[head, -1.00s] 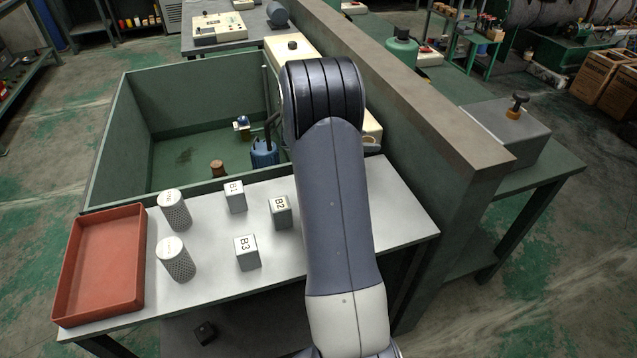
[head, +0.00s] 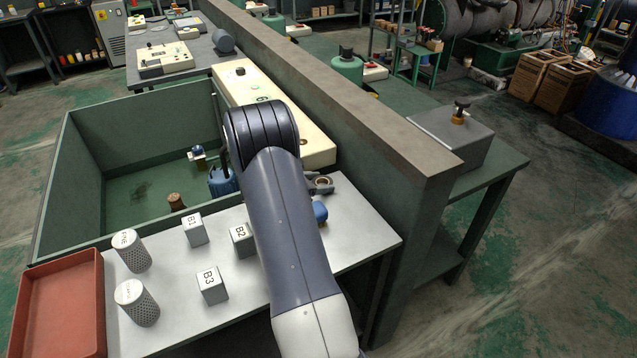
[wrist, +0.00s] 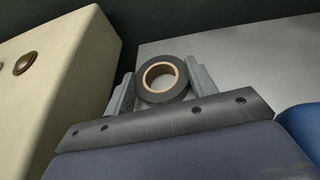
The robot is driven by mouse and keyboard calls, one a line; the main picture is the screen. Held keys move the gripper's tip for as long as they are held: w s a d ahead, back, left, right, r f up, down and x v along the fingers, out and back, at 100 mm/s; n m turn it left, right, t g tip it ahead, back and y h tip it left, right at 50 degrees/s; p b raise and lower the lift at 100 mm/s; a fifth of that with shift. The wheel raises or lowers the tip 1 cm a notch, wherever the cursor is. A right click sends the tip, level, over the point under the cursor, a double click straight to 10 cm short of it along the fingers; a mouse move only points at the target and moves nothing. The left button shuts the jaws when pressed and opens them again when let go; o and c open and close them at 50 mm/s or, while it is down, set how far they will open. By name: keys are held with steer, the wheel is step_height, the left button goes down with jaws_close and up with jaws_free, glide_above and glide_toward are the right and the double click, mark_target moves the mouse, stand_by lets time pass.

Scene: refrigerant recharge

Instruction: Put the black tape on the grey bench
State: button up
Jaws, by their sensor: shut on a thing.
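The black tape (wrist: 161,99) is a ring with a tan core. In the wrist view it sits between the two fingers of my gripper (wrist: 164,84), which are shut on it. In the head view my gripper (head: 321,184) shows just right of my arm, beside the long cream unit and near the back right of a light grey-topped bench (head: 350,222). The tape is small there and partly hidden by the fingers. I cannot tell its exact height above the bench top.
Blocks B1 (head: 194,230), B2 (head: 241,239) and B3 (head: 211,286), two perforated cylinders (head: 131,252) and a red tray (head: 60,310) occupy the bench's left side. The cream unit (head: 318,148) and a dividing wall (head: 400,135) stand behind.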

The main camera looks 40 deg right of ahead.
steer(key=o, duration=1)
steer(key=shift+r, duration=0.1)
steer(key=b+v, duration=0.1)
steer(key=v, duration=1.1)
steer(key=shift+s, duration=0.1)
steer(key=p+x, duration=0.1)
steer(key=x, duration=1)
steer(key=shift+d, duration=0.3)
steer(key=shift+d+f, duration=0.2)
steer(key=shift+f, duration=0.3)
steer(key=shift+r, duration=1.85)
